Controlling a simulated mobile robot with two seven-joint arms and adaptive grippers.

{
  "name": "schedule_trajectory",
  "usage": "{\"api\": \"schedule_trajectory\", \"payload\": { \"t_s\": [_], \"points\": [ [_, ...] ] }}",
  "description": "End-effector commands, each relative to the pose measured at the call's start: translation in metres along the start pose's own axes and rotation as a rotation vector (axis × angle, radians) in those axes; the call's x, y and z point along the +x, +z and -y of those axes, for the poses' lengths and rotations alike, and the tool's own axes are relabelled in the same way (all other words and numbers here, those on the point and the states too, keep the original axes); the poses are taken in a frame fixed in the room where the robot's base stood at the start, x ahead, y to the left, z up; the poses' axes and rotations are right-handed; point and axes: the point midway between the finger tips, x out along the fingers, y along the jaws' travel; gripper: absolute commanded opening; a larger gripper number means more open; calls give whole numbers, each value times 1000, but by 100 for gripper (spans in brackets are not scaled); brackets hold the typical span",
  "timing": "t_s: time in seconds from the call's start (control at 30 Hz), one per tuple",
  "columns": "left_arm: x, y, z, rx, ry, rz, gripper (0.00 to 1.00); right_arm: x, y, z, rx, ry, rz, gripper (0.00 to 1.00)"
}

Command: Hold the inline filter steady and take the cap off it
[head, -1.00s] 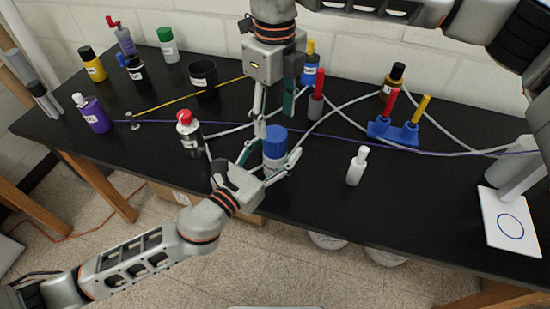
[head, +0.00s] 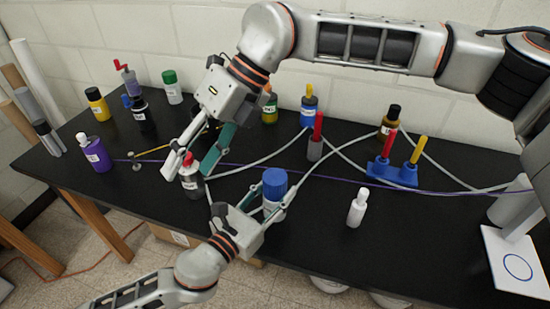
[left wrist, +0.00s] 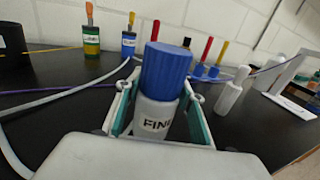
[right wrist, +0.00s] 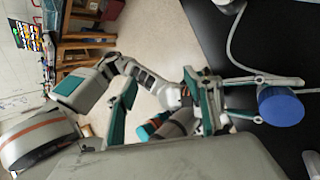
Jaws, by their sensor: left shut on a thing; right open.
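The inline filter is a white cylinder with black lettering (left wrist: 155,115), upright on the black bench in the left wrist view. Its ribbed blue cap (head: 274,182) sits on top; it also shows in the left wrist view (left wrist: 166,70) and the right wrist view (right wrist: 281,105). My left gripper (head: 262,206) is shut on the filter's white body below the cap, one finger on each side. My right gripper (head: 190,163) is open and empty, to the left of the filter and apart from the cap, tilted above a red-capped dark bottle (head: 191,181).
A white dropper bottle (head: 357,208) stands to the right of the filter. A blue holder (head: 393,172) with red and yellow handles is behind it. Pale hoses and a purple line (head: 340,176) run across the bench (head: 310,250). Several bottles stand at the back left.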

Motion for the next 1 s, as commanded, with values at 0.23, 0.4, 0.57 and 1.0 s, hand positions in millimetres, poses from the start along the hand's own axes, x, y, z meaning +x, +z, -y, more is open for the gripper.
{"api": "schedule_trajectory", "payload": {
  "t_s": [0.23, 0.4, 0.57, 1.0],
  "points": [
    [0, 0, 0, 0, 0, -1, 0, -18, 55, -76, 145, 327, 203, 52],
    [0, 0, 0, 0, 0, -1, 0, -48, 100, -108, 303, 525, 350, 52],
    [0, 0, 0, 0, 0, -1, 0, -81, 143, -117, 491, 681, 488, 52],
    [0, 0, 0, 0, 0, -1, 0, -149, 226, -38, 1157, 906, 834, 52]
  ]
}}
